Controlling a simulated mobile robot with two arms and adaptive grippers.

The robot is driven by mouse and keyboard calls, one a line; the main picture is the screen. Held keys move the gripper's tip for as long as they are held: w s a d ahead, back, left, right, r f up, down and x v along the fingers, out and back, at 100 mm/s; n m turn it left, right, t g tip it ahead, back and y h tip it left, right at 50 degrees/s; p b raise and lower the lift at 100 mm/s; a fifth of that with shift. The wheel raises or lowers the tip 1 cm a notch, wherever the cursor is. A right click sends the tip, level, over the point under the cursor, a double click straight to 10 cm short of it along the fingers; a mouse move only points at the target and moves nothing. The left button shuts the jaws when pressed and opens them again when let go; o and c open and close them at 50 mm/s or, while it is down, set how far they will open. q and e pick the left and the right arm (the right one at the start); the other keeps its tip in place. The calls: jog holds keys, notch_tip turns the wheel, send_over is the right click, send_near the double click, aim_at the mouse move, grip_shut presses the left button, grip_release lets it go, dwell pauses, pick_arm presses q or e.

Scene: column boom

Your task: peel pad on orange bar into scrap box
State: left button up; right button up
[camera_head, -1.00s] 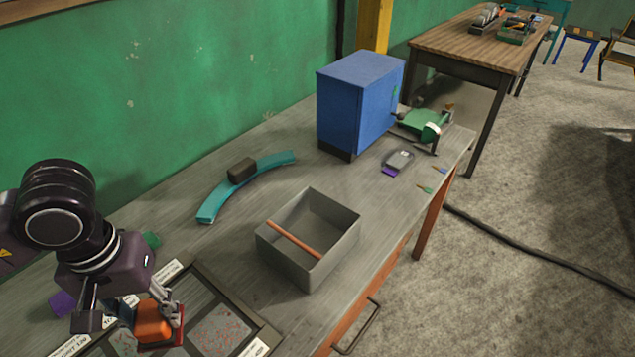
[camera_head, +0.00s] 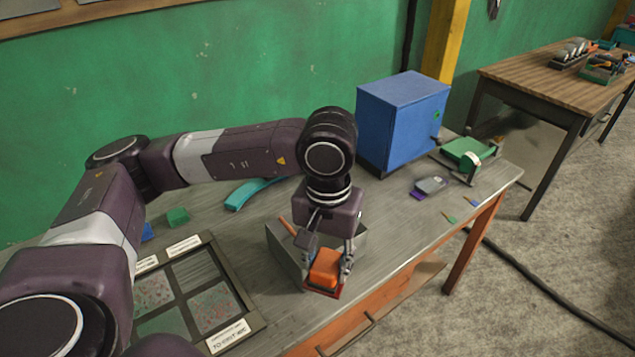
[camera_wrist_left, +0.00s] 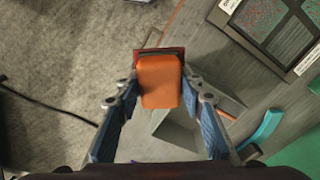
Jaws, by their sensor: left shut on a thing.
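My left gripper (camera_head: 326,262) is shut on an orange block (camera_head: 325,268), which also shows in the wrist view (camera_wrist_left: 160,85). A thin dark red pad (camera_head: 323,291) is on the block's underside; its edge shows in the wrist view (camera_wrist_left: 158,53). The grey open scrap box (camera_head: 283,257) stands on the bench, partly hidden behind the gripper. The orange bar (camera_head: 287,225) at the box is mostly hidden by my gripper; its end shows in the wrist view (camera_wrist_left: 229,113). The block appears raised at the box's near side; contact with the bar cannot be seen.
A framed panel tray (camera_head: 243,305) with several textured squares lies at left. Bench space right of the box is clear.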

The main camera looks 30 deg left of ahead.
pick_arm(q)
jog(key=w+a+r+n+p, duration=0.4)
jog(key=w+a+n+p, duration=0.1)
jog(key=w+a+n, duration=0.7)
pick_arm(e)
notch_tip(320, 180, up, 6)
jog(key=w+a, duration=0.1)
jog(key=a, duration=0.2)
pick_arm(q)
notch_tip(320, 180, down, 9)
jog(key=b, duration=0.5)
jog(key=shift+a+r+m, duration=0.2)
jog(key=shift+a+m, duration=0.1)
jog(key=shift+a, duration=0.05)
pick_arm(e)
jog(key=f, duration=0.5)
jog(key=shift+s+d+f, duration=0.15)
jog(key=shift+d, duration=0.05)
pick_arm(q)
jog(key=shift+b, duration=0.35)
pick_arm(e)
jog(key=shift+d+f, duration=0.1)
jog(key=shift+f, duration=0.05)
jog(key=shift+d, duration=0.15)
pick_arm(q)
jog(key=shift+f+b, duration=0.65)
jog(key=shift+f, duration=0.1)
pick_arm(e)
jog(key=shift+f, duration=0.65)
